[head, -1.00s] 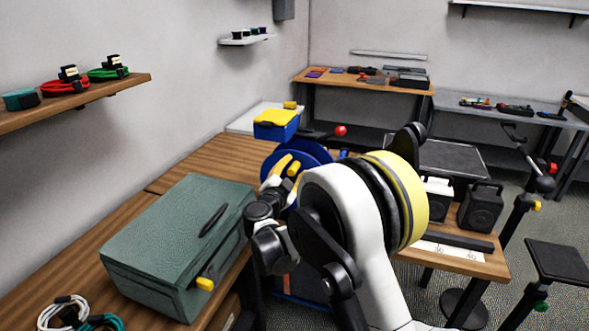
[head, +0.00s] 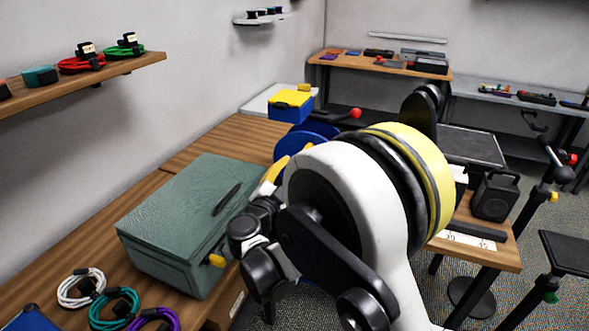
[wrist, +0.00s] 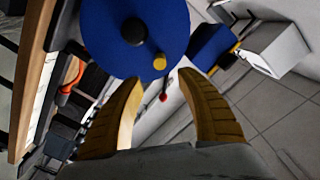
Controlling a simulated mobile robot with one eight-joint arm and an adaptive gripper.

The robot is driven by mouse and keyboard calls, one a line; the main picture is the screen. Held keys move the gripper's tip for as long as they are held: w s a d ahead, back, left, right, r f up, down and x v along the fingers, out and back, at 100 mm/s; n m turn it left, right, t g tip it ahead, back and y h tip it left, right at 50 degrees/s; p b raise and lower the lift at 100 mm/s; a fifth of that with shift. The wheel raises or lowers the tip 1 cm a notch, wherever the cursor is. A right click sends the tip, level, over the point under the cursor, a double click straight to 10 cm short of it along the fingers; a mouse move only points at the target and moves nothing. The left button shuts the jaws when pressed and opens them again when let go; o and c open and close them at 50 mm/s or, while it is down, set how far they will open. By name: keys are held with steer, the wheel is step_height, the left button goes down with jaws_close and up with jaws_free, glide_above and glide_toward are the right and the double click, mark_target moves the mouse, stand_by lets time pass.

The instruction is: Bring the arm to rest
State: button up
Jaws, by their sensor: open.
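My arm fills the middle of the head view, folded, with a large white and yellow joint in front. My gripper shows in the wrist view (wrist: 160,90) with its two yellow fingers spread apart and nothing between them. In the head view the gripper is mostly hidden behind my arm; a bit of yellow finger (head: 275,169) shows beside the green case. A blue reel (wrist: 160,22) with a dark hub and a yellow knob lies beyond the fingertips in the wrist view. I cannot tell how far it is from them.
A green case (head: 180,225) stands on the wooden bench (head: 85,243) close left of my arm. Coiled white (head: 80,288), teal (head: 114,308) and purple (head: 155,320) cables lie in front of it. A blue box with a yellow lid (head: 291,104) stands behind. A black speaker (head: 495,196) is at right.

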steer(key=s+d+r+n+t+y, duration=0.15)
steer(key=r+n+y, duration=0.35)
steer(key=r, duration=0.5)
steer(key=s+d+r+n+y, duration=0.25)
steer(key=r+n+y, duration=0.3)
steer(key=r, duration=0.35)
steer(key=s+d+f+g+h, duration=0.1)
steer(key=s+d+f+g, duration=0.2)
steer(key=s+d+f, duration=0.3)
steer(key=s+d+f+n+g+h, duration=0.1)
steer(key=s+d+f+g, duration=0.3)
steer(key=s, duration=0.9)
steer(key=s+d+f+n+g+h, duration=0.1)
steer(key=s+d+f+g, duration=0.3)
steer(key=s+d+f, duration=0.4)
steer(key=shift+s+d+f+h, duration=0.35)
steer(key=shift+s+f+h, duration=0.1)
steer(key=shift+s+h, duration=0.2)
